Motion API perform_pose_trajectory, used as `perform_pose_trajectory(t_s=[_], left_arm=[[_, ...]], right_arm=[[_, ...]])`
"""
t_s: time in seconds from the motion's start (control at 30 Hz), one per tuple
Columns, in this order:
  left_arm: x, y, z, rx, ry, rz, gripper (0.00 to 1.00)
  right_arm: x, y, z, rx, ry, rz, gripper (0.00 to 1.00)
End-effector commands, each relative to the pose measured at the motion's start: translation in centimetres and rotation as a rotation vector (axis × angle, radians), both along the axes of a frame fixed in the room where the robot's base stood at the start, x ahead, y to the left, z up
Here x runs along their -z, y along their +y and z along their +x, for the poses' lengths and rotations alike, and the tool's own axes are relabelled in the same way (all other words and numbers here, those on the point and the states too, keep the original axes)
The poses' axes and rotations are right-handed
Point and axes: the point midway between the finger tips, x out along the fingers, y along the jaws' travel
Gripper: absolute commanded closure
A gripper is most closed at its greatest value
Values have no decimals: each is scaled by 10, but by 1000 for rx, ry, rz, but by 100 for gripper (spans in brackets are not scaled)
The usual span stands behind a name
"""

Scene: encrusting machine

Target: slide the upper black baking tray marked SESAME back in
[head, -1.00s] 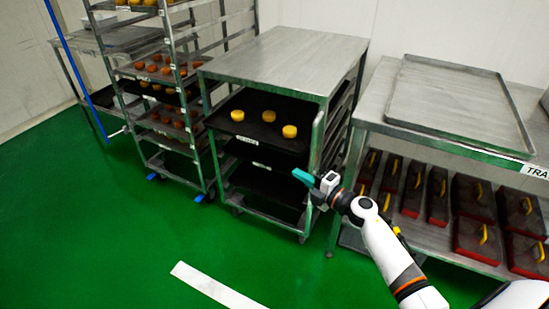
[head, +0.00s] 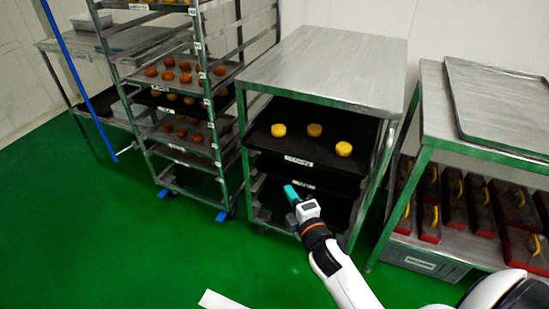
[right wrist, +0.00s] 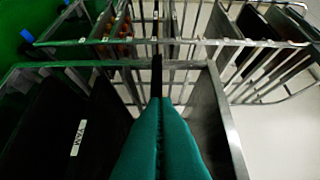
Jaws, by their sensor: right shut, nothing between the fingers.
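The upper black baking tray (head: 296,145) lies in the middle steel rack, under its flat top. It carries three yellow cakes, and its front edge sticks out toward me. The white label on that edge is too small to read surely. A lower black tray (head: 275,169) with its own label sits beneath it. My right gripper (head: 290,193), with teal fingers, is shut and empty. In the head view it appears in front of the rack, below the upper tray's front edge. The fingers (right wrist: 158,100) are together in the right wrist view. My left gripper is not in view.
A tall open rack (head: 198,60) with trays of orange and yellow pieces stands to the left. A steel table (head: 437,110) at right bears a large empty tray (head: 500,100), with red and black boxes below.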

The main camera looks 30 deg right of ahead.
Motion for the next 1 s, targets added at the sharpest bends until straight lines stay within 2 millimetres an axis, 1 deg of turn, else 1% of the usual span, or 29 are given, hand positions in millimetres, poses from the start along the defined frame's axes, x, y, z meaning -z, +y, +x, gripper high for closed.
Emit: perform_pose_trajectory(t_s=[0.13, 0.2, 0.4, 0.47, 0.5, 0.6, 0.7, 0.83, 1.0], left_arm=[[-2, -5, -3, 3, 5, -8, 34], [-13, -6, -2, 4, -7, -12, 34], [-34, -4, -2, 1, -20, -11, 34], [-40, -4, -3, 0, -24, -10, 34], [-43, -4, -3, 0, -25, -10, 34], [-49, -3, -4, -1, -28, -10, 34], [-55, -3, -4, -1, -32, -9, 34], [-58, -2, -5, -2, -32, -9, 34], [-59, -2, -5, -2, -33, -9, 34]], right_arm=[[-1, -2, 24, -2, -5, -1, 100], [0, -3, 39, -2, -5, -1, 100], [0, -6, 83, -2, -5, 0, 100], [0, -8, 95, -2, -5, -1, 100], [0, -12, 100, -1, -4, -3, 100], [0, -25, 108, -1, -2, -3, 100], [0, -32, 115, -2, -2, -2, 100], [0, -37, 119, -2, -2, 0, 100], [-1, -38, 120, -2, -3, 0, 100]])
